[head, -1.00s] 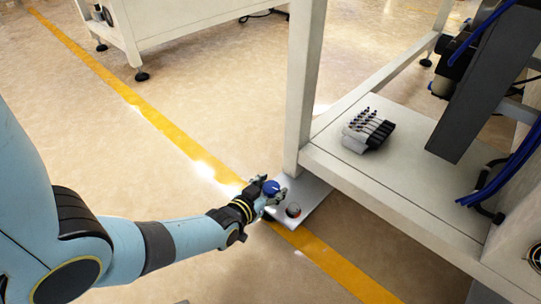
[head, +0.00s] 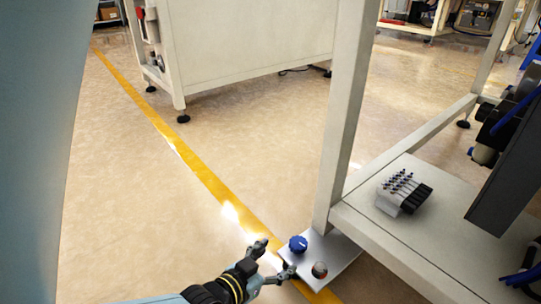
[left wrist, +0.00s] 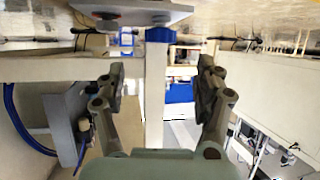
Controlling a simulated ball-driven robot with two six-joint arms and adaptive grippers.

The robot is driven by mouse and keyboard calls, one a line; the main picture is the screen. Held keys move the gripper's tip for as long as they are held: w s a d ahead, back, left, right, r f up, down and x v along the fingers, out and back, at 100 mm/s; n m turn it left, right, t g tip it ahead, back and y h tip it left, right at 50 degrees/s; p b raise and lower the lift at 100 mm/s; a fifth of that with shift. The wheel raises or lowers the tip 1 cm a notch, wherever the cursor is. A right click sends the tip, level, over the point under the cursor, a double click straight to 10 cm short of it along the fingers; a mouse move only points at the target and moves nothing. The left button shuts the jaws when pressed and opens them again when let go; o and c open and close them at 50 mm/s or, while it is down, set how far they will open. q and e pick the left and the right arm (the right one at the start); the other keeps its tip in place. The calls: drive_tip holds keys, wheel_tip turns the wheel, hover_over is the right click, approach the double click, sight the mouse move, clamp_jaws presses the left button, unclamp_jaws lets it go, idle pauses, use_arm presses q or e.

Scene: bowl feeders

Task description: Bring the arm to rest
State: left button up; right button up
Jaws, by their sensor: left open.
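My left gripper (head: 274,262) is open and empty in the head view, at the left edge of a small grey panel (head: 335,254). The panel carries a blue knob (head: 298,244) and a round reddish button (head: 319,270). The gripper's fingers are apart and sit just left of the knob. In the left wrist view both fingers (left wrist: 160,88) stand apart, with the blue knob (left wrist: 160,35) ahead between them and the panel (left wrist: 135,14) at the top of the picture. My right gripper is not in view.
A white frame post (head: 345,130) rises beside the panel. A shelf (head: 440,225) on the right holds a valve block (head: 402,193). A white machine cabinet (head: 250,45) stands behind. The floor to the left, with a yellow line (head: 195,165), is clear.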

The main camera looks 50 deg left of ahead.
use_arm(q)
drive_tip(key=shift+s+d+r, duration=0.1)
drive_tip(key=shift+s+r, duration=0.2)
drive_tip(key=shift+s, duration=0.35)
